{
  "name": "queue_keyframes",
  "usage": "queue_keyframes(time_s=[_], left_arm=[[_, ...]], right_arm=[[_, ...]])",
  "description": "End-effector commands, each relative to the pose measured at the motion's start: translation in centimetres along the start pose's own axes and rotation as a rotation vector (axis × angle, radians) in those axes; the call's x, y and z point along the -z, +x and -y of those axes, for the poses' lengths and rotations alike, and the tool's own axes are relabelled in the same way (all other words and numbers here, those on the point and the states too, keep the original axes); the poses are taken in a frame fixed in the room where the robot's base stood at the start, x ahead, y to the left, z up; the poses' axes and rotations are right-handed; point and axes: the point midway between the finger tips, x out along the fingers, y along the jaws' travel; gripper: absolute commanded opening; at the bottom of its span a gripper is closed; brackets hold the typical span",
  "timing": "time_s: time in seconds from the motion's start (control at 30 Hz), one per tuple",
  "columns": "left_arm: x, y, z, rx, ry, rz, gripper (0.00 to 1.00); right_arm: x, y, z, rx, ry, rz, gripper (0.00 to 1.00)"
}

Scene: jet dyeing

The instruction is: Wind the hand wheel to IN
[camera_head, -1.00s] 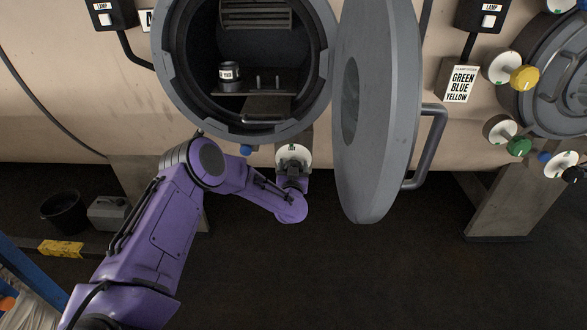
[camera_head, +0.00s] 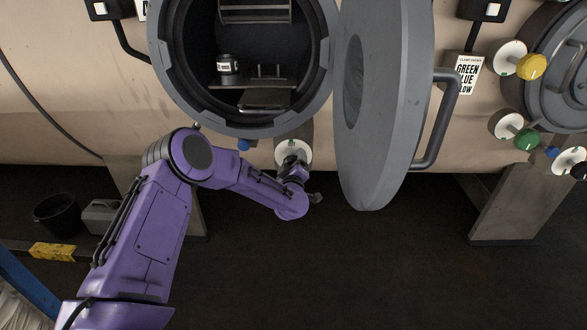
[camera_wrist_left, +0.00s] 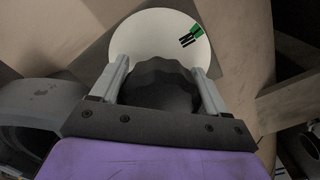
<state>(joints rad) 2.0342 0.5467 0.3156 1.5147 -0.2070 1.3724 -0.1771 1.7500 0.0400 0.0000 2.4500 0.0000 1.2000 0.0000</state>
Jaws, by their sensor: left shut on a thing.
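The hand wheel is a dark lobed knob (camera_wrist_left: 158,88) in front of a round white dial plate (camera_wrist_left: 150,38), seen in the left wrist view. The plate carries a green mark and the black word IN at its upper right. My left gripper (camera_wrist_left: 160,74) is shut on the knob, with one pale finger on each side. In the head view the dial plate (camera_head: 299,151) sits below the open round vessel mouth, and my left gripper (camera_head: 292,163) covers most of the knob. My right gripper is in neither view.
The heavy grey round door (camera_head: 385,110) stands open just right of the wheel, its handle (camera_head: 440,130) further right. A dark jar (camera_head: 227,66) stands inside the vessel.

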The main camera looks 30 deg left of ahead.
Motion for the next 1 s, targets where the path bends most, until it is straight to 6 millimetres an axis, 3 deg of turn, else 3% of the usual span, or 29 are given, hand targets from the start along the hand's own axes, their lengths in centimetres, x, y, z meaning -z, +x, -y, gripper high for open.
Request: queue_keyframes(time_s=[1.0], left_arm=[[-0.2, 0.0, 0.2, -0.001, -0.966, 0.000, 0.44]], right_arm=[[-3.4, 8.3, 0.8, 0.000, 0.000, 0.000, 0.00]])
